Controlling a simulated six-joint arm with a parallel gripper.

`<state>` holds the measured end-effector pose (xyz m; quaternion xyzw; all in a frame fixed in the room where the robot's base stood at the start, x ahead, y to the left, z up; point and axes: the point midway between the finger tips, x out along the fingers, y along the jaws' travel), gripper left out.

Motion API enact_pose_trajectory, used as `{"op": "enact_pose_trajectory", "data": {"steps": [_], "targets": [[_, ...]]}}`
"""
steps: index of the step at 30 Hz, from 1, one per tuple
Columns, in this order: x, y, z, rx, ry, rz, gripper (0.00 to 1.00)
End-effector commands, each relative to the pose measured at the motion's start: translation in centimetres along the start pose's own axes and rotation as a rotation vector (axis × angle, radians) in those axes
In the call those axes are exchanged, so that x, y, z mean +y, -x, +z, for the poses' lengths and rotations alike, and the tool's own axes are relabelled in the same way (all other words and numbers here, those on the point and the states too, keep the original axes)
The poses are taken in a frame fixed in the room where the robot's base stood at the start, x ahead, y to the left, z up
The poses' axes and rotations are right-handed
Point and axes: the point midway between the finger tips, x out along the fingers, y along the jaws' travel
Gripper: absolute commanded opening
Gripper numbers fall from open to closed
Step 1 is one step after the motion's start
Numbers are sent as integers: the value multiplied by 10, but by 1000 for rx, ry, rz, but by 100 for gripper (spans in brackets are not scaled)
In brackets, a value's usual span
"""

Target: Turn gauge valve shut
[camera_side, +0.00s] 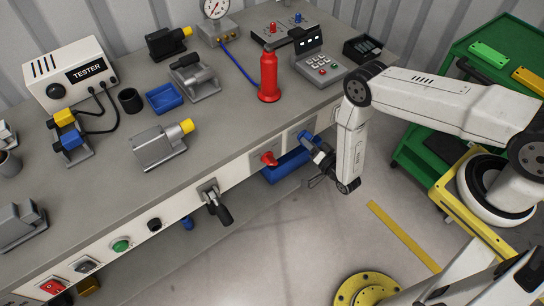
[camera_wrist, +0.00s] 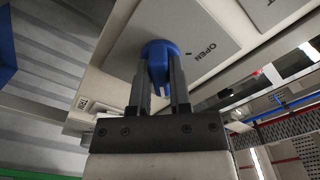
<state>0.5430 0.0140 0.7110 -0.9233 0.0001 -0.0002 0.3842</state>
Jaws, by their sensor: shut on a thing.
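The blue valve handle (camera_wrist: 158,48) sits on a pale front plate marked OPEN (camera_wrist: 205,52) in the wrist view. My gripper (camera_wrist: 158,65) has one dark finger on each side of the handle and is shut on it. In the side view, my gripper (camera_side: 318,150) reaches the right part of the bench's front panel, where a bit of the blue handle (camera_side: 305,136) shows. The handle's exact angle is hard to tell, and the fingers hide its sides. A round pressure gauge (camera_side: 215,7) stands at the back of the bench.
A red knob (camera_side: 268,158) is on the front panel left of my gripper, with a blue bin (camera_side: 285,170) below. A black lever (camera_side: 217,205) sticks out further left. A red bottle (camera_side: 269,78) stands on the bench above. A green cart (camera_side: 480,60) is at right.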

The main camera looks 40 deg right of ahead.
Motion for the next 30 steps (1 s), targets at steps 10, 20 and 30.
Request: {"op": "enact_pose_trajectory", "data": {"steps": [10, 20, 30], "targets": [[0, 1, 0, -2, -1, 1, 39], [0, 0, 0, -1, 0, 0, 59], [0, 17, 1, -3, 0, 2, 59]]}}
